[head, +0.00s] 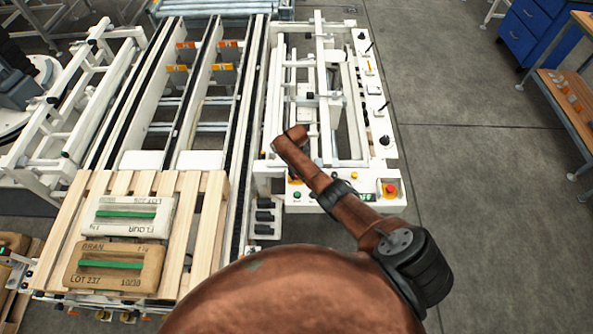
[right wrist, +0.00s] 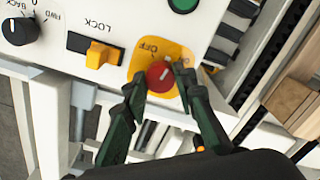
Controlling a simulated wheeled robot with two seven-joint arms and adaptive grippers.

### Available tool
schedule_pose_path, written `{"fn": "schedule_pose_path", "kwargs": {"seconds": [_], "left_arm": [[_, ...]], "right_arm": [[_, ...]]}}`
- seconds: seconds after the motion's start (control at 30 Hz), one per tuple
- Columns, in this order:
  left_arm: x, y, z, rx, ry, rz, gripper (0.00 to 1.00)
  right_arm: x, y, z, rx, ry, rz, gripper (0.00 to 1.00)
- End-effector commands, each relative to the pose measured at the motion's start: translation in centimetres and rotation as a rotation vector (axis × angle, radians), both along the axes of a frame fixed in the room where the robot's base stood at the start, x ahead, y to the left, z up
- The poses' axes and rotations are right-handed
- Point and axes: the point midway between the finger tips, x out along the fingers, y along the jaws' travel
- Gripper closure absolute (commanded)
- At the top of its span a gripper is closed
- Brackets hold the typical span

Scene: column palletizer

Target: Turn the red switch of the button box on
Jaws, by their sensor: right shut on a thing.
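The red switch (right wrist: 160,76) is a round knob on a yellow plate (right wrist: 144,57) of the white button box (right wrist: 62,20). "OFF" is printed on the plate; the other label is partly covered by a finger. A pale line crosses the knob, but I cannot tell which label it points to. My right gripper (right wrist: 160,77) has its dark green fingers closed on the knob, one on each side. In the head view my brown right arm crosses over the box panel (head: 318,195) and its fingers are not clear. My left gripper is not in view.
Beside the red switch are an orange LOCK switch (right wrist: 101,54), a black BACK/FWD knob (right wrist: 19,31) and a green button (right wrist: 182,3). A red emergency stop (head: 389,189) sits at the panel's right end. A pallet (head: 190,225) with sacks stands left.

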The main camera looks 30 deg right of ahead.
Motion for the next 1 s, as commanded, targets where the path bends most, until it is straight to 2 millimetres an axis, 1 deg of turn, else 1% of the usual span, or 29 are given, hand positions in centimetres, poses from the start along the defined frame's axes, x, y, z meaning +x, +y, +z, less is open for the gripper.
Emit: {"fn": "schedule_pose_path", "kwargs": {"seconds": [0.1, 0.5, 0.73, 1.0], "left_arm": [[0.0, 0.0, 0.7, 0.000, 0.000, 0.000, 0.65], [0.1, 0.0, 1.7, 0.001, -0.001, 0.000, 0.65], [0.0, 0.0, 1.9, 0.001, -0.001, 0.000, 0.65], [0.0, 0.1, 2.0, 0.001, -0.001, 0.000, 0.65]], "right_arm": [[0.1, 0.1, 0.2, 0.002, -0.001, -0.112, 0.99], [0.1, 0.1, 0.1, 0.001, -0.001, -0.443, 0.99], [0.1, 0.1, 0.1, 0.001, -0.002, -0.561, 0.99], [0.1, 0.0, 0.1, 0.000, -0.002, -0.621, 0.99]]}}
